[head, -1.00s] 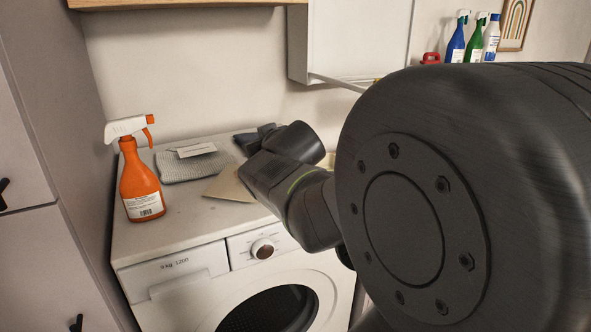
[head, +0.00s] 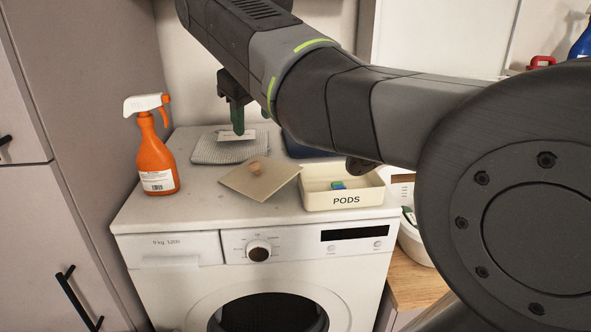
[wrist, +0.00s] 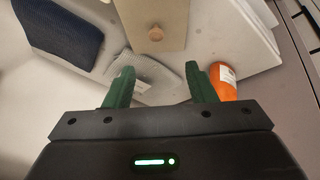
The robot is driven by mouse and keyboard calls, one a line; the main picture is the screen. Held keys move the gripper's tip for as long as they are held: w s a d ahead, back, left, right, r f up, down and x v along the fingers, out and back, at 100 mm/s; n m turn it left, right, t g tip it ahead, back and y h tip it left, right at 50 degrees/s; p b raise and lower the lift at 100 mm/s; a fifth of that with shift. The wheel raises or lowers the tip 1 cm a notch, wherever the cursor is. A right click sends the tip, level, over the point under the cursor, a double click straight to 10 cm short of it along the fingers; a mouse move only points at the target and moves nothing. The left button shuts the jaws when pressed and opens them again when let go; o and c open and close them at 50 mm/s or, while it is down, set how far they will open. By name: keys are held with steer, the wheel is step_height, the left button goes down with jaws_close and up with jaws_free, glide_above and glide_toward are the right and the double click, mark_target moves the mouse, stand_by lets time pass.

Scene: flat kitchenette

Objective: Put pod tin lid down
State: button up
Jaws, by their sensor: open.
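The pod tin lid (head: 272,185), a flat beige square with a round wooden knob (head: 255,167), lies on the washing machine top (head: 195,205). In the head view one edge reaches close to the pod tin; whether they touch I cannot tell. The lid also shows in the wrist view (wrist: 172,40). The pod tin (head: 318,198), cream and marked PODS, stands uncovered to the lid's right with small coloured pods inside. My gripper (head: 237,128) is above the grey cloth, behind the lid. In the wrist view its green fingers (wrist: 161,92) are apart and empty.
An orange spray bottle (head: 156,160) stands at the left. A folded grey cloth (head: 205,149) with a white card (head: 236,137) lies at the back, beside a dark blue folded cloth (head: 297,148). A white basin (head: 416,243) is at the right.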

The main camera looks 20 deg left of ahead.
glide_toward(255, 164)
steer(key=f, duration=0.1)
steer(key=a+f, duration=0.1)
steer(key=shift+w+a+f, duration=0.2)
steer(key=shift+w+f, duration=0.05)
steer(key=shift+f, duration=0.1)
steer(key=shift+w+d+p+x, duration=0.15)
steer(key=shift+p+x, duration=0.05)
steer(key=shift+x, duration=1.15)
steer(key=shift+w+d+p+x, duration=0.15)
steer(key=shift+w+x, duration=0.05)
steer(key=shift+x, duration=1.15)
steer(key=shift+c, duration=0.2)
steer(key=shift+r, duration=0.1)
jaws_close()
